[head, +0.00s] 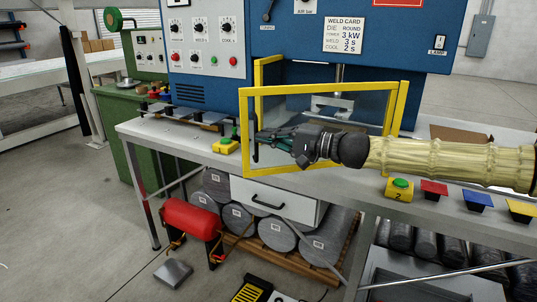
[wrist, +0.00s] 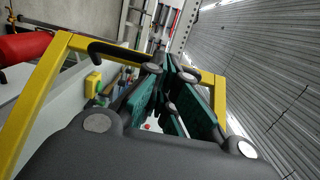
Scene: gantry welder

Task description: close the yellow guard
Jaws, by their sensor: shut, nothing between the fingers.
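The yellow guard (head: 322,88) is a yellow frame around a clear pane at the front of the blue welder. It stands ajar: its left side is swung out toward me, away from the yellow post (head: 260,76) on the machine. A black handle (head: 254,142) is on its left upright. My gripper (head: 270,138) is shut and empty, in front of the pane, its tips pointing left close to the handle. In the wrist view the guard's frame (wrist: 38,95) and handle (wrist: 118,53) lie left of and above my gripper (wrist: 168,72). I cannot tell whether they touch.
The blue welder (head: 208,50) stands behind the grey bench (head: 175,133). Yellow button boxes (head: 226,146) (head: 399,190) sit near the bench edge. A red tank (head: 192,217) and grey rolls lie below. Open floor (head: 70,210) is at left.

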